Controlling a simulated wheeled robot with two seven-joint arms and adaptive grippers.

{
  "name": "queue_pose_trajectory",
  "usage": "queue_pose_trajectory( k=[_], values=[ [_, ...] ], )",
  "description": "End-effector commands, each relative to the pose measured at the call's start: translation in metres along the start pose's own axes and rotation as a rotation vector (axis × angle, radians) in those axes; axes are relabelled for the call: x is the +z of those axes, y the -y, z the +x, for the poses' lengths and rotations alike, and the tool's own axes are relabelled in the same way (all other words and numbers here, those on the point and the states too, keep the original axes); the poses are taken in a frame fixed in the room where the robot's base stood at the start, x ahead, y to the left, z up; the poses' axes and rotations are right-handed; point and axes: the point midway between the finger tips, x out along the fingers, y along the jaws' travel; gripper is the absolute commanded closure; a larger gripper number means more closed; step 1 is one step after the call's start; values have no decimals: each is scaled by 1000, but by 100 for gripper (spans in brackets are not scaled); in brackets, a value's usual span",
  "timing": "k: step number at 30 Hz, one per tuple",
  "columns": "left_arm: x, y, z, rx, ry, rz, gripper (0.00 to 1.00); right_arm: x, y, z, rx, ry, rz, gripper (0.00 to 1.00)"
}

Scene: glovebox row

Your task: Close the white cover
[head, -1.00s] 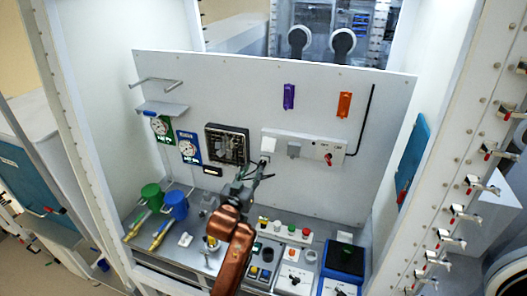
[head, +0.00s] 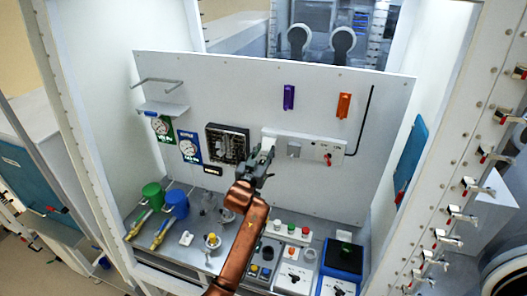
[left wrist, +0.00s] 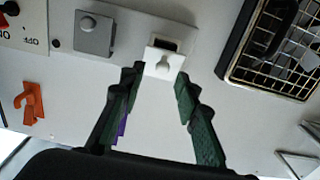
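The white cover (head: 268,143) is on the upright panel, at the left end of a pale control strip. In the left wrist view the white cover (left wrist: 162,64) appears as a flap raised clear of a dark opening (left wrist: 165,44), so it stands open. My left gripper (head: 262,160) is in front of it and hides its lower part in the head view. In the left wrist view, the fingers of my left gripper (left wrist: 161,78) are spread, one to each side of the flap, with nothing held between them. Contact cannot be told. My right gripper is not in view.
A grey box (head: 294,149) and a red switch (head: 328,158) are on the same strip. A black caged unit (head: 227,144) is left of the cover. Purple (head: 289,97) and orange (head: 344,105) hooks are above. Buttons and blue and green cups (head: 176,203) crowd the bench below.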

Motion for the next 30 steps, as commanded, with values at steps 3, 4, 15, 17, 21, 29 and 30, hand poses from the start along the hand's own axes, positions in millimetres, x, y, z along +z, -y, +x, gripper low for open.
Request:
queue_pose_trajectory(
  k=[3, 4, 15, 17, 21, 29, 30],
  values=[
    [0, 0, 0, 0, 0, 0, 70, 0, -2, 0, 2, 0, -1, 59],
    [0, 0, 0, 0, 0, 0, 71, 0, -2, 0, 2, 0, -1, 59],
    [0, 0, 0, 0, 0, 0, 96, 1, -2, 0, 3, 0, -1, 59],
    [0, 0, 0, 0, 0, 0, 100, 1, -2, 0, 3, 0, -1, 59],
    [0, 0, 0, 0, 0, 0, 100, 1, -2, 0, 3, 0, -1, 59],
    [3, 1, 0, -1, -14, 0, 100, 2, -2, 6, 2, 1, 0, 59],
    [4, 1, 0, -1, -21, -1, 100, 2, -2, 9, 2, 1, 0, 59]
  ],
)
